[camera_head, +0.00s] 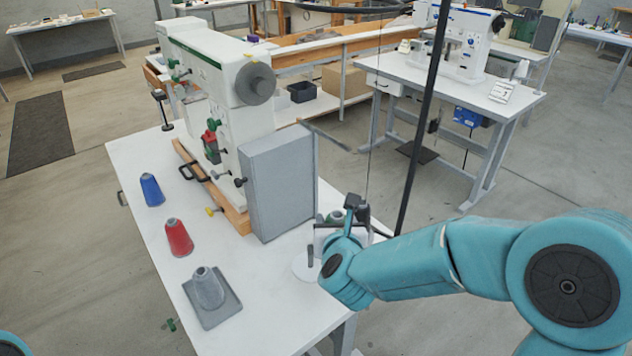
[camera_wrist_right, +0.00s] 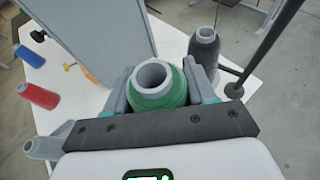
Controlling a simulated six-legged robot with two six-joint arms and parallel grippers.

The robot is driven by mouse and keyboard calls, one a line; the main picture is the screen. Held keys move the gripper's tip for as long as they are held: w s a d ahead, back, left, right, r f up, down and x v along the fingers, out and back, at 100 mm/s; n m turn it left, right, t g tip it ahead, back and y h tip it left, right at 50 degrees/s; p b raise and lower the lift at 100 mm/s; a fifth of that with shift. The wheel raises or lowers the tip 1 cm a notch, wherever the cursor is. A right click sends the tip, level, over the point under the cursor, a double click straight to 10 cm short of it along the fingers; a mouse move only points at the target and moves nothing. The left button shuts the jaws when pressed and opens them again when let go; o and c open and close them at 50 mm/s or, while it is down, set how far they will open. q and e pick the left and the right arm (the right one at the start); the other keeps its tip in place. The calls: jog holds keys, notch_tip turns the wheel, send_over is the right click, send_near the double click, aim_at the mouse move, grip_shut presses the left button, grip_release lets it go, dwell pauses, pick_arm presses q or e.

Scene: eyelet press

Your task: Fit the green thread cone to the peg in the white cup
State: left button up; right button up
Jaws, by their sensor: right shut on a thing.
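The green thread cone (camera_wrist_right: 160,98) is between the two fingers of my right gripper (camera_wrist_right: 162,88) in the right wrist view. The gripper is shut on it, and the cone's pale open top faces the camera. In the head view my right gripper (camera_head: 338,222) is over the near right end of the white table, beside the grey box, and the cone is mostly hidden there. A white round base (camera_head: 303,268) shows under the gripper. I cannot make out the white cup or its peg clearly. My left gripper is not in view.
A dark grey cone (camera_wrist_right: 204,52) stands beside a dark pole (camera_wrist_right: 262,48). Blue (camera_head: 152,189), red (camera_head: 178,237) and grey (camera_head: 207,288) cones stand along the white table's (camera_head: 255,308) left side. The grey box (camera_head: 280,182) and white machine (camera_head: 215,85) stand behind.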

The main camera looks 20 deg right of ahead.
jog(key=w+a+r+m+g+h+p, duration=0.2)
jog(key=a+r+m+h, duration=0.2)
jog(key=r, duration=0.4)
jog(key=shift+a+r+m+g+h, duration=0.15)
jog(key=shift+r+m+g+h, duration=0.15)
jog(key=shift+r+h, duration=0.1)
jog(key=shift+w, duration=0.1)
notch_tip(320, 180, down, 6)
jog(key=b, duration=0.6)
jog(key=shift+b, duration=0.4)
jog(key=shift+r, duration=0.1)
